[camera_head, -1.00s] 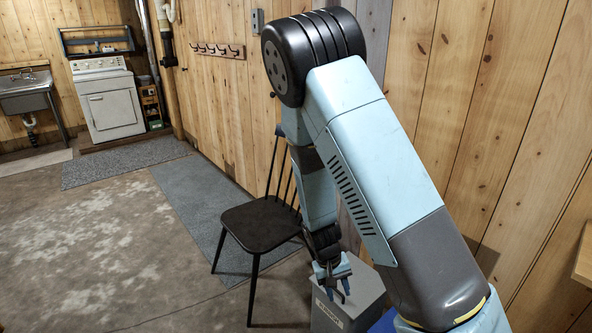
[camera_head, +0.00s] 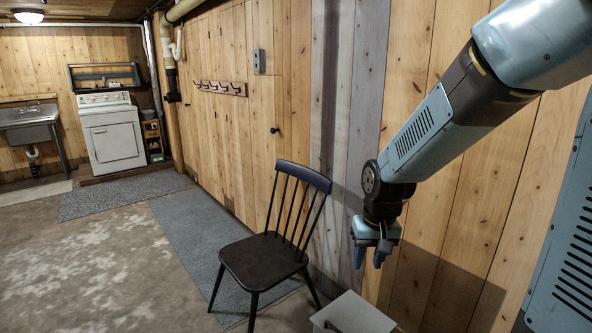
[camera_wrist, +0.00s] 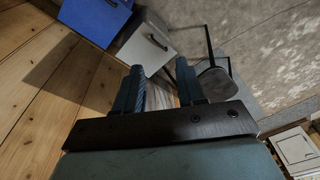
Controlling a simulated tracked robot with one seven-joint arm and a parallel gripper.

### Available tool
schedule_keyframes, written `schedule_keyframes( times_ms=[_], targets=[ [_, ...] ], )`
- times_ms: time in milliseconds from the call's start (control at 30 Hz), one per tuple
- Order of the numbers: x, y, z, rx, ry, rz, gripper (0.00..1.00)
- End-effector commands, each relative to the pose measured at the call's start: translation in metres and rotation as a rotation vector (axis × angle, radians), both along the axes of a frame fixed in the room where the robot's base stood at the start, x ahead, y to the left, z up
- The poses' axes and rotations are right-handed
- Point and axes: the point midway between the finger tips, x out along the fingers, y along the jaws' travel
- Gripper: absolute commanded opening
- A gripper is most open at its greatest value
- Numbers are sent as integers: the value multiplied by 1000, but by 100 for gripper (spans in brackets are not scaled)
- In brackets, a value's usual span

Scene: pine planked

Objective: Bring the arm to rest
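My gripper (camera_head: 372,254) hangs at the end of my blue-grey arm in the head view, in front of the plank wall and to the right of the black chair. It points downward, above the grey box. In the wrist view my gripper (camera_wrist: 160,82) shows two blue fingers standing apart with a clear gap between them. Nothing is held in the gap; the floor and wall planks show through it.
A black chair (camera_head: 262,262) stands left of my gripper. A grey box (camera_head: 352,312) is below; it also shows in the wrist view (camera_wrist: 146,48) beside a blue box (camera_wrist: 96,18). The plank wall (camera_head: 455,215) is close behind. Open floor lies left.

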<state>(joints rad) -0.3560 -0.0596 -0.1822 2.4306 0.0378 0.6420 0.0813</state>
Motion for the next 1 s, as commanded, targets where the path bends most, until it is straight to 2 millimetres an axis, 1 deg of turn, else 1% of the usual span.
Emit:
schedule_keyframes(
  times_ms=[33,200,367,500,700,800,1000],
  targets=[
    [-4,-6,14,9,-24,-6,39],
    [-22,-21,51,25,-87,-17,39],
    [-43,-34,84,30,-148,-27,39],
    [-64,-45,109,27,-204,-37,39],
    [-97,-59,140,7,-282,-52,39],
    [-113,-64,152,-7,-317,-61,39],
    [-135,-69,165,-29,-360,-72,39]
  ],
)
